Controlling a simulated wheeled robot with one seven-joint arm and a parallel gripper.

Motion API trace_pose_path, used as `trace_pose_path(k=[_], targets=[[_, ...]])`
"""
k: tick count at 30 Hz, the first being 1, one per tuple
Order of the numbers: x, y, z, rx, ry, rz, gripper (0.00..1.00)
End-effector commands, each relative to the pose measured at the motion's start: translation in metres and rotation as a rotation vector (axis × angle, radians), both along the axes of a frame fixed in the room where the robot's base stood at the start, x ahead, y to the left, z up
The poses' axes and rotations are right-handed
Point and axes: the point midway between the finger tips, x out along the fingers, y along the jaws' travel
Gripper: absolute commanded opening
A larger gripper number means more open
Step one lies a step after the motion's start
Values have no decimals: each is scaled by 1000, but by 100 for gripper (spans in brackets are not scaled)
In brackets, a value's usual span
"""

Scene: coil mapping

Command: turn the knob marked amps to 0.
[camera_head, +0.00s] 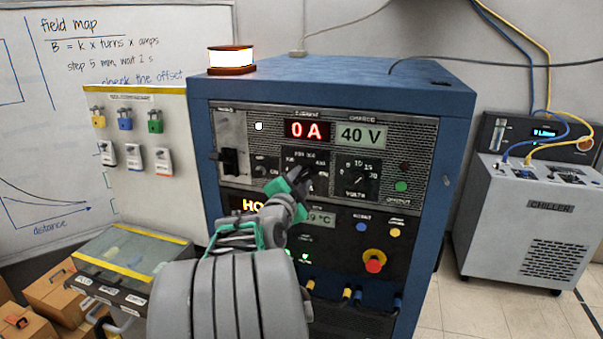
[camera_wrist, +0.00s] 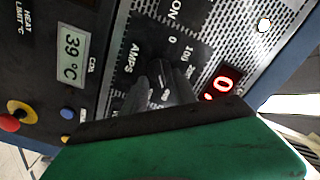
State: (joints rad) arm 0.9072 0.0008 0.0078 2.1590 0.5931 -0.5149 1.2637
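The amps knob is in the middle of the blue cabinet's (camera_head: 205,140) front panel, mostly hidden behind my gripper (camera_head: 294,182) in the head view. In the wrist view, my gripper (camera_wrist: 160,90) has its dark fingers at the amps knob (camera_wrist: 156,72), one on each side. Whether they press on it is unclear. The AMPS label (camera_wrist: 130,58) and dial marks, including 0, show around the knob. Its pointer is too hidden to read. The red display (camera_head: 307,130) above reads 0 A.
The volts knob (camera_head: 357,180) is just right of my gripper, below the 40 V display (camera_head: 362,136). A lever switch (camera_head: 229,160) is at the left. A red emergency button (camera_head: 374,261) is lower right. A chiller (camera_head: 530,220) stands at the right.

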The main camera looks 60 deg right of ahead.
Motion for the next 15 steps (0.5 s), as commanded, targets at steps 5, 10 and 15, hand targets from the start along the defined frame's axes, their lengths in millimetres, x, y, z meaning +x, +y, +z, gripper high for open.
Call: trace_pose_path(k=[5, 10, 15], targets=[[2, -12, -1, 1, 1, 0, 34], [2, -11, -1, 1, 1, 0, 34], [2, -11, -1, 1, 1, 0, 21]])
